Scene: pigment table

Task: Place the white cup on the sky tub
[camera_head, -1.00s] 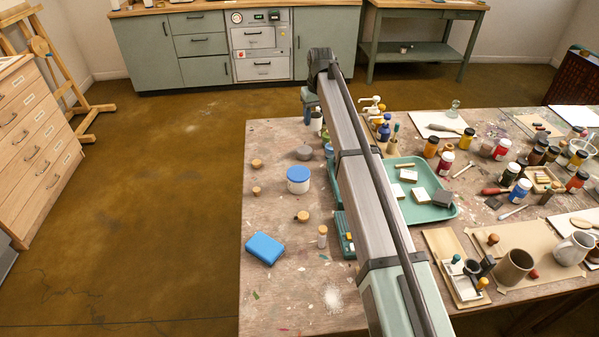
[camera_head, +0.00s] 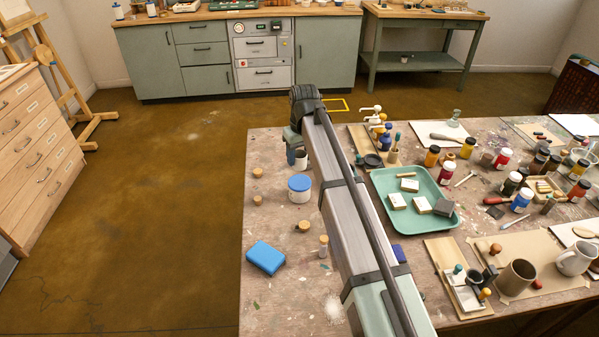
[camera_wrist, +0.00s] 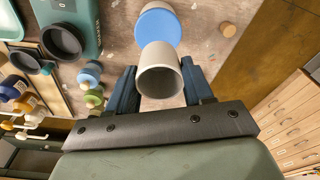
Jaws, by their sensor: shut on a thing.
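The white cup (camera_wrist: 160,82) is between the two blue fingers of my gripper (camera_wrist: 160,76) in the wrist view, and the fingers are shut on it. Its open mouth faces the wrist camera. In the head view the cup (camera_head: 301,159) shows only partly beside my arm, just behind the sky tub. The sky tub (camera_head: 299,196) is a white round tub with a flat blue lid, standing on the left part of the table. In the wrist view its lid (camera_wrist: 158,25) shows just beyond the cup, which partly covers it. I cannot tell the cup's height above the lid.
Several corks and a corked vial (camera_head: 323,246) stand around the tub. A blue block (camera_head: 265,258) lies in front left. A teal tray (camera_head: 443,230) with pale blocks is right of my arm. In the wrist view dark cups (camera_wrist: 62,41) and paint bottles (camera_wrist: 90,75) are at left.

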